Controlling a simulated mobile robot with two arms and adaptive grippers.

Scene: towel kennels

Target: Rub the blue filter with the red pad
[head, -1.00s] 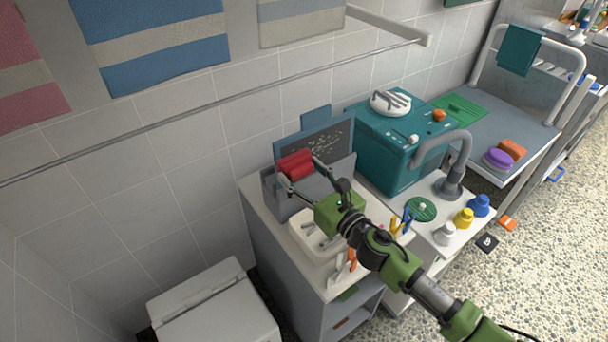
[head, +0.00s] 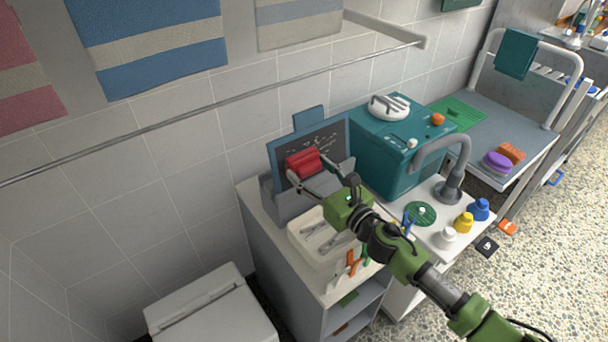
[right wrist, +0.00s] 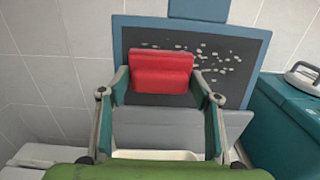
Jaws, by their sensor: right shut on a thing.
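The blue filter (head: 277,152) is an upright blue-framed panel with a dark face and a blue tab on top. It stands in a grey holder (head: 290,207) on the cabinet top. Pale specks lie on its face, mostly right of the pad in the right wrist view, with a few above it. My right gripper (head: 305,166) is shut on the red pad (head: 302,161), which is in front of the left-middle of the filter's face (right wrist: 229,68). The pad (right wrist: 160,75) hides that part; I cannot tell if it touches. My left gripper is out of view.
A white tray (head: 297,229) with tools sits in front of the holder. A teal box (head: 385,160) stands close on the right, then a grey tap (head: 452,180) and several bottles. A tiled wall rises behind; a rail (head: 200,113) runs along it.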

